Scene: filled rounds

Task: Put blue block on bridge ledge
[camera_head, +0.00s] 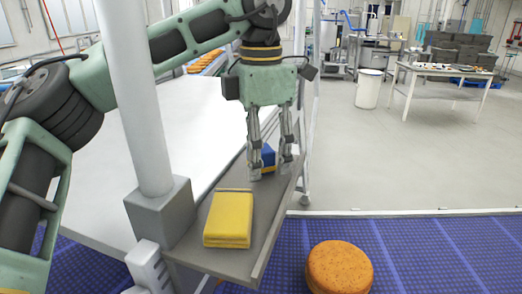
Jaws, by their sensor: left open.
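The blue block (268,157) is on the narrow grey ledge (236,262), towards its far end. My left gripper (270,172) points down over the ledge with its fingers apart, one on each side of the blue block in this view. The near finger hides part of the block, so I cannot tell whether the fingers touch it. A yellow block (229,219) lies on the near part of the same ledge. My right gripper does not show.
A white post (136,80) on a grey base (160,210) stands left of the ledge. A round orange-brown item (339,267) sits on the blue belt (430,250) at the front right. A white bin (369,89) and a table (440,72) stand farther back on open floor.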

